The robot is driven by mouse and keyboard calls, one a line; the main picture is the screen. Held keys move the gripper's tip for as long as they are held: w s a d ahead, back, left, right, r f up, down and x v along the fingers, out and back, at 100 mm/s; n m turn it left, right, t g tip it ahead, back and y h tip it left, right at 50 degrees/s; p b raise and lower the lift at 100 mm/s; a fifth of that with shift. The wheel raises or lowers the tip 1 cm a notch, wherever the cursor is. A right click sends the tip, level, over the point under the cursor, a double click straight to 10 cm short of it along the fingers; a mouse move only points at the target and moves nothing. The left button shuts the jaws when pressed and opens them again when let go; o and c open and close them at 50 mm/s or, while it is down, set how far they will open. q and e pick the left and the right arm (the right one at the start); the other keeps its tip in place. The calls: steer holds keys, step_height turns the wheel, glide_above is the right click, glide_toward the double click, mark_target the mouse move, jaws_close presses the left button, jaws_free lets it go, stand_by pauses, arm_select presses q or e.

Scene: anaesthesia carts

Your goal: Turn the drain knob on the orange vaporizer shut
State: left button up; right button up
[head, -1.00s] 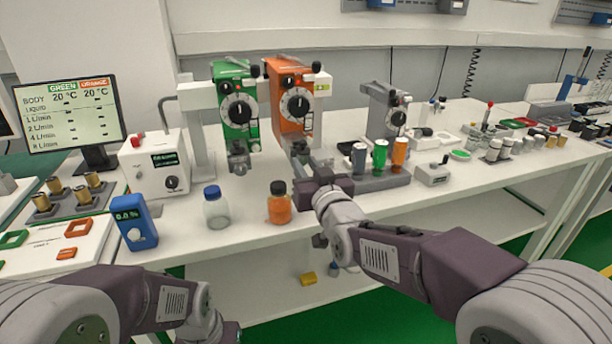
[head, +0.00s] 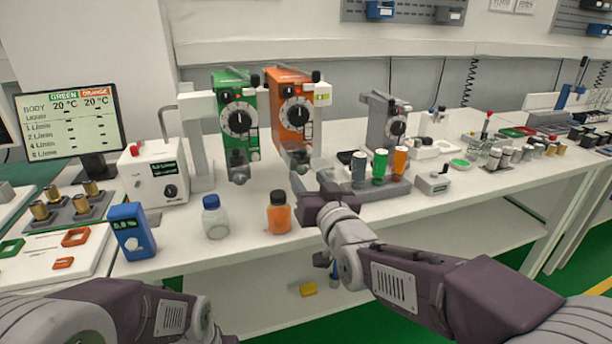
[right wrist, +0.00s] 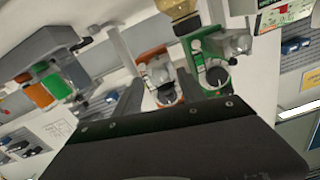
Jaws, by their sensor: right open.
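The orange vaporizer (head: 289,112) hangs at the back of the bench, with a dark dial on its front and a metal drain part (head: 300,158) at its lower end. The drain knob's setting is too small to tell. My right gripper (head: 309,180) is open and empty, just in front of and below that lower end, apart from it as far as I can tell. In the right wrist view the orange vaporizer (right wrist: 152,57) shows tilted beyond my spread fingers (right wrist: 160,92). My left forearm shows at lower left; its gripper is out of view.
The green vaporizer (head: 232,112) hangs close on the left. An orange bottle (head: 278,216) and a clear blue-capped bottle (head: 215,219) stand at the front edge. A grey tray (head: 385,192) with coloured cylinders lies right of my gripper. A blue meter (head: 131,231) stands at left.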

steer(key=v, duration=0.6)
steer(key=shift+s, duration=0.35)
steer(key=shift+d, duration=0.15)
